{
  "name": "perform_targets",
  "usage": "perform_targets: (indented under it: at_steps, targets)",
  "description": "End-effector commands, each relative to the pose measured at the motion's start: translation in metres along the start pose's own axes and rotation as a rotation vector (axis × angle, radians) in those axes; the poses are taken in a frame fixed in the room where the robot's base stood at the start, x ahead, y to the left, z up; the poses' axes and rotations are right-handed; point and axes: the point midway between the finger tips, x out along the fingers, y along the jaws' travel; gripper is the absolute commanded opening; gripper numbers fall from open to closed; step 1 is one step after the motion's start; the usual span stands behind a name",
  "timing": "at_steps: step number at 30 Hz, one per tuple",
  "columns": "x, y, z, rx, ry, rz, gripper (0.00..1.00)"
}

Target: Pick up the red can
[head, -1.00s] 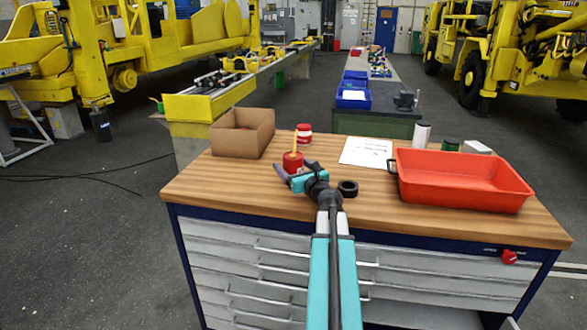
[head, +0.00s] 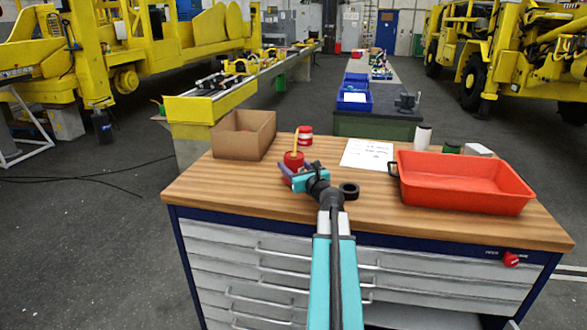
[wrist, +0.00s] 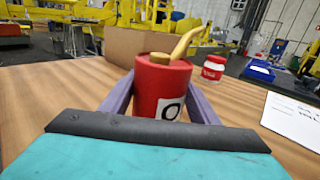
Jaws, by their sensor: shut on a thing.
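The red can (head: 294,159) stands upright on the wooden worktop, with a tan bent spout on top. In the wrist view the red can (wrist: 162,88) sits between the two purple fingers, with a white label on its near side. My gripper (head: 292,172) is shut on it, one finger along each side (wrist: 160,105). The base of the can is hidden behind the gripper body.
A cardboard box (head: 243,146) stands left of the can. A red jar with a white band (head: 305,135) stands behind it. A black ring (head: 349,190) lies to the right, then a paper sheet (head: 366,153) and a large red tray (head: 465,205).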

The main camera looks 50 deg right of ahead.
Motion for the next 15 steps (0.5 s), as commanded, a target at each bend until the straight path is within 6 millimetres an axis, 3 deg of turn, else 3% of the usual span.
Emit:
perform_targets:
  at_steps: [8,15]
  targets:
    - [0.000,0.000,0.026,-0.002,-0.003,0.000,0.26]
    - [-0.037,-0.011,0.027,0.000,-0.002,-0.004,0.26]
